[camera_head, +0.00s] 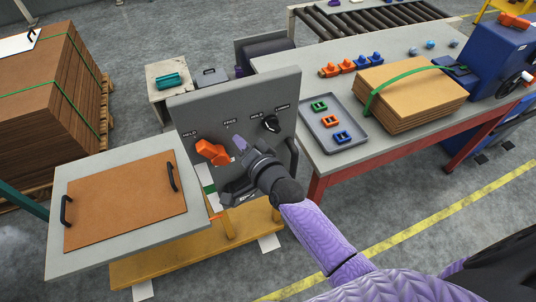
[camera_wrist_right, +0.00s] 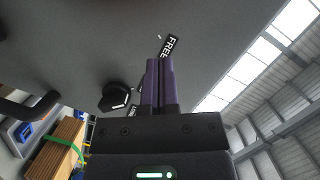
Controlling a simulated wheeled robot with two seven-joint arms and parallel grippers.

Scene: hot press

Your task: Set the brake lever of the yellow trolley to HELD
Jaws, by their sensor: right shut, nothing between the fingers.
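The yellow trolley (camera_head: 195,256) carries an upright grey panel (camera_head: 285,90). An orange lever (camera_head: 209,150) sits on the panel's left part, below the HELD label (camera_head: 189,134). The FREE label (camera_head: 230,122) is right of HELD; I cannot tell exactly which mark the lever points to. My right gripper (camera_head: 239,143) is shut and empty, its purple fingers just right of the lever in the head view. In the right wrist view its fingers (camera_wrist_right: 159,82) are together beside the FREE label (camera_wrist_right: 170,46); the lever is not seen there. My left gripper is out of view.
A black knob (camera_head: 271,123) is on the panel's right part. A board with black handles (camera_head: 125,200) lies on the grey top at left. The workbench (camera_head: 400,140) at right holds a tray (camera_head: 358,141) and strapped boards (camera_head: 412,96). Stacked brown boards (camera_head: 45,90) stand at left.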

